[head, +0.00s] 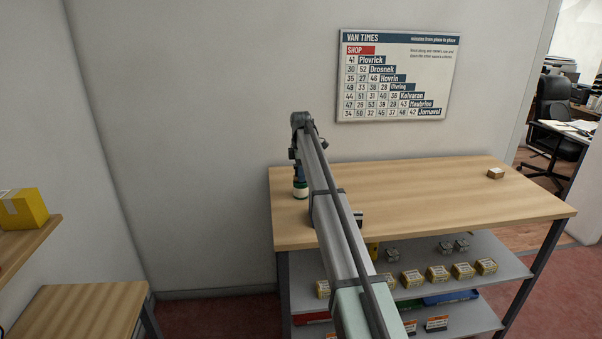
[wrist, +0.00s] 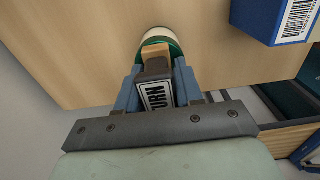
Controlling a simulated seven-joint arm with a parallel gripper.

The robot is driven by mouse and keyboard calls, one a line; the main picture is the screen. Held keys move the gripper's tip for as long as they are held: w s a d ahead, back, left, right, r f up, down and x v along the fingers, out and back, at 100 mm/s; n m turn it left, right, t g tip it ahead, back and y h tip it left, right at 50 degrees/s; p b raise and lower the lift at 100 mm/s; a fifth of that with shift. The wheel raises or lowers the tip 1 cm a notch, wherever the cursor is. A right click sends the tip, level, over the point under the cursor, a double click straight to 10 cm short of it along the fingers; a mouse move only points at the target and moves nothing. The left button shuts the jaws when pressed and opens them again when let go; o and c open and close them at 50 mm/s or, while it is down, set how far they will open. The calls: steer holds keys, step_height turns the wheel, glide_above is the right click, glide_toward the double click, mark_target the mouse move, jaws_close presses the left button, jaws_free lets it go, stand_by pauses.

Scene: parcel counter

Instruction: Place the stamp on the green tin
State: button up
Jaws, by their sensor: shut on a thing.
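My gripper (wrist: 158,68) is shut on the stamp (wrist: 157,94), which has a dark body, a light wooden part and a label whose visible letters read "TURN". The green tin (wrist: 178,50), with a pale round top, shows just past the stamp in the wrist view and is partly covered by it. In the head view the tin (head: 300,192) stands on the left part of the counter, right below my gripper (head: 297,165). The stamp cannot be made out there. I cannot tell whether stamp and tin touch.
A blue box with a barcode (wrist: 285,28) is at the upper right in the wrist view. A small brown box (head: 495,173) lies at the counter's right end. The wooden counter (head: 430,190) is mostly clear between. Shelves below hold several small boxes. My arm hides part of the counter.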

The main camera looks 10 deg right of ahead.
steer(key=o, duration=1)
step_height(320, 180, up, 12)
steer(key=shift+r, duration=0.15)
steer(key=shift+o, duration=0.5)
